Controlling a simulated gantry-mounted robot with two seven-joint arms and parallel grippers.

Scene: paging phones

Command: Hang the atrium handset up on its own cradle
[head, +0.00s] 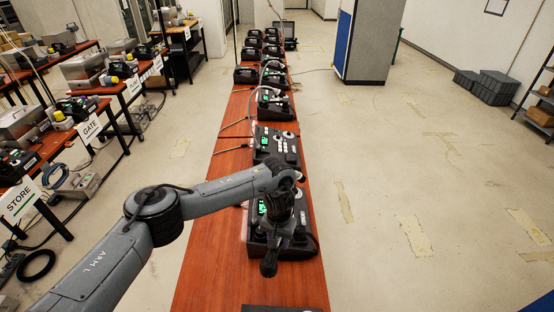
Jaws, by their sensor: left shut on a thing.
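My left gripper (286,222) is over the nearest black desk phone (304,243) on the long red-brown bench. It is shut on a dark handset (269,264), whose rounded end juts toward the near side. The gripper and arm hide most of the handset and much of that phone, so I cannot tell whether the handset touches the cradle. A green display (262,207) shows on the phone's left side. No atrium label is readable. My right gripper is not in view.
A second phone (277,145) and several more stand in a row up the bench (208,240). Side benches at left carry grey boxes and signs reading STORE (18,199) and GATE (88,129). A blue-grey partition (365,45) stands beyond.

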